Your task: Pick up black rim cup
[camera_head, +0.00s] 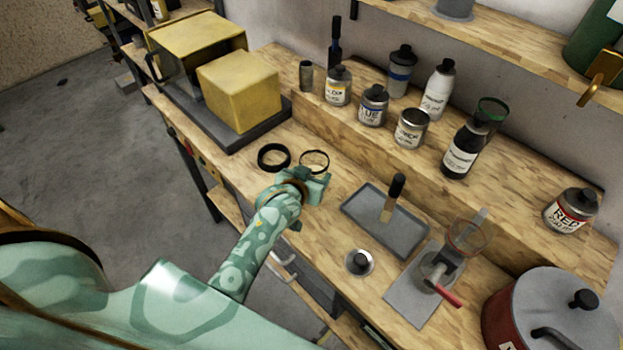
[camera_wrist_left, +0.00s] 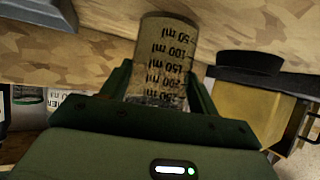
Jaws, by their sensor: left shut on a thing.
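The black rim cup (camera_head: 314,161) is clear, with a thin dark rim seen from above in the head view. In the left wrist view the cup (camera_wrist_left: 168,62) shows printed ml marks and appears upside down in the picture. My left gripper (camera_head: 313,184) is shut on it, with a finger on each side of its wall. The gripper hides the cup's lower part in the head view. I cannot tell whether its base touches the bench. My right gripper is not in view.
A thick black ring (camera_head: 273,157) lies left of the cup. Yellow boxes (camera_head: 239,90) stand at the back left. A grey tray (camera_head: 365,232) with a brush (camera_head: 392,198) is to the right. Several cans and bottles stand on the raised step behind, including a white bottle (camera_head: 438,90).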

